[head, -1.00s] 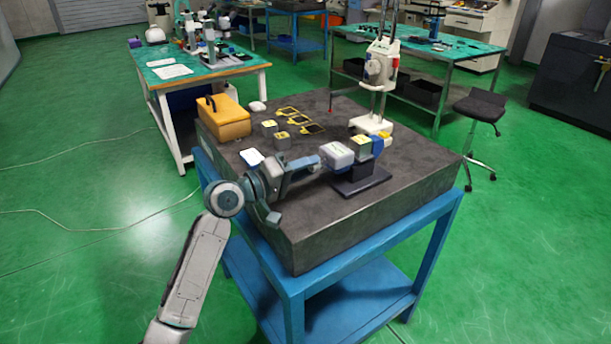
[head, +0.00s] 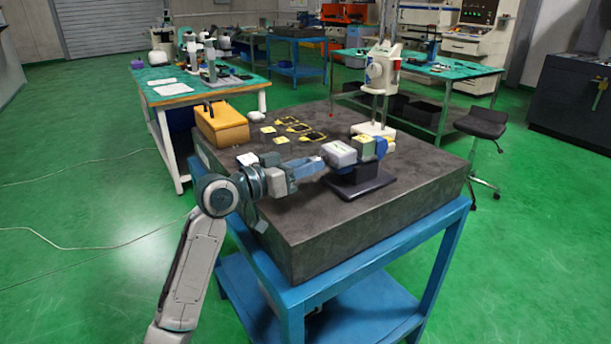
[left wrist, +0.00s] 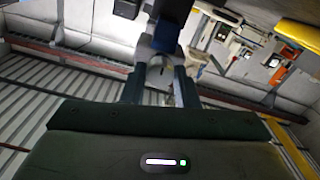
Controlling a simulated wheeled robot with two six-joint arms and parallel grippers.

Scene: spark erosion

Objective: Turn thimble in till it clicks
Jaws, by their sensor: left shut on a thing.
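My left gripper (head: 318,162) reaches in from the left above the dark granite plate, its fingers pointing right toward a small measuring set-up on a black stand (head: 364,183). The set-up shows a pale grey rounded block (head: 340,153), a yellow-topped block (head: 363,147) and a blue part (head: 380,148). In the left wrist view the two fingers (left wrist: 160,88) are shut on a small grey round part, seemingly the thimble (left wrist: 160,70). A dark blue part (left wrist: 172,22) stands just beyond it. The thimble is too small and covered to make out in the head view. My right gripper is not seen.
The granite plate (head: 300,235) rests on a blue frame. An orange case (head: 222,124), yellow-topped pieces and yellow-edged dark squares lie at its left and back. A white upright instrument (head: 381,75) stands at the back. The front of the plate is clear.

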